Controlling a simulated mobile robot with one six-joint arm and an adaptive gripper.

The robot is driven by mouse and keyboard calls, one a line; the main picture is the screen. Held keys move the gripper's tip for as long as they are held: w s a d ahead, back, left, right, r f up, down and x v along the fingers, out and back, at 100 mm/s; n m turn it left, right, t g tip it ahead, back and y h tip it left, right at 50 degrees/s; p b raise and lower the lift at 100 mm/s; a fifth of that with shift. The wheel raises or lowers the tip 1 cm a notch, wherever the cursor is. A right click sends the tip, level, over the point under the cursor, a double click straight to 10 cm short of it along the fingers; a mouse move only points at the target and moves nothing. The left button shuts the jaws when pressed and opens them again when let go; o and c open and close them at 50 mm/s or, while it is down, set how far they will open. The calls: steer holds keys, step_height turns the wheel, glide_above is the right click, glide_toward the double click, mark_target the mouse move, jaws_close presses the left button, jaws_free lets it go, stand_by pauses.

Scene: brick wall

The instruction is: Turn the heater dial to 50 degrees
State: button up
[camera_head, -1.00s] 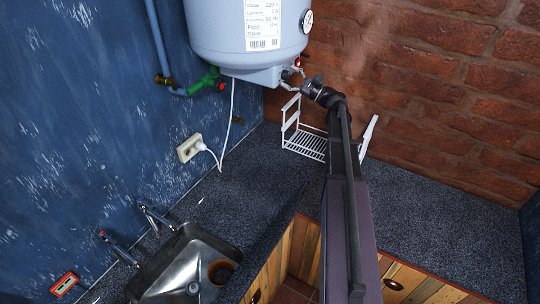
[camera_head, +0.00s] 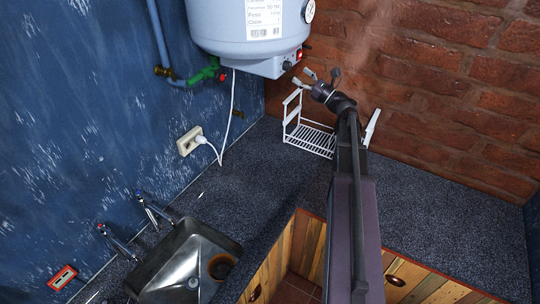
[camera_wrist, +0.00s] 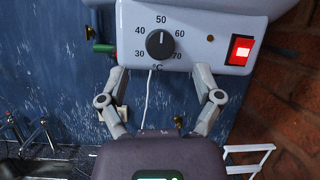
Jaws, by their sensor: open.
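The pale blue heater (camera_head: 240,30) hangs at the top of the head view. Its black dial (camera_wrist: 160,44) shows in the wrist view, on a scale from 30 to 70 °C. The dial's white mark points up, at about 50. My gripper (camera_wrist: 160,74) is open and empty, with its fingers spread wide below the dial to the left and right. The fingers look apart from the dial. In the head view my gripper (camera_head: 322,76) is right of the heater's lower end, with a gap between them.
A lit red switch (camera_wrist: 241,50) sits right of the dial. A white wire rack (camera_head: 310,138) stands on the dark counter (camera_head: 265,180) below. A brick wall (camera_head: 440,90) is on the right. A white cable hangs from the heater to a socket (camera_head: 189,141). A sink (camera_head: 185,260) is at lower left.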

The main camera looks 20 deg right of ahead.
steer(key=b+v, duration=0.3)
steer(key=v, duration=0.6)
steer(key=a+f+n+g+b, duration=0.8)
steer(key=a+f+n+g, duration=0.1)
steer(key=a+f, duration=1)
steer(key=shift+f+n+g+h+b, duration=0.3)
steer(key=shift+f+g+h+b, duration=0.1)
steer(key=shift+f, duration=0.45)
steer(key=shift+s+a, duration=0.1)
steer(key=shift+a, duration=0.1)
steer(key=s+a+f+n+g+h+b, duration=0.2)
steer(key=s+a+f+n+g+h, duration=0.2)
steer(key=s+a+f+n+h, duration=0.1)
steer(key=s+a+f+n+g+h+b, duration=0.3)
steer(key=s+a+f+n+h, duration=0.3)
steer(key=s+f+n, duration=0.4)
step_height(320, 180, down, 4)
steer(key=n+g+h, duration=0.1)
steer(key=n, duration=0.1)
steer(key=shift+f+n+b, duration=0.2)
steer(key=shift+n+b, duration=0.1)
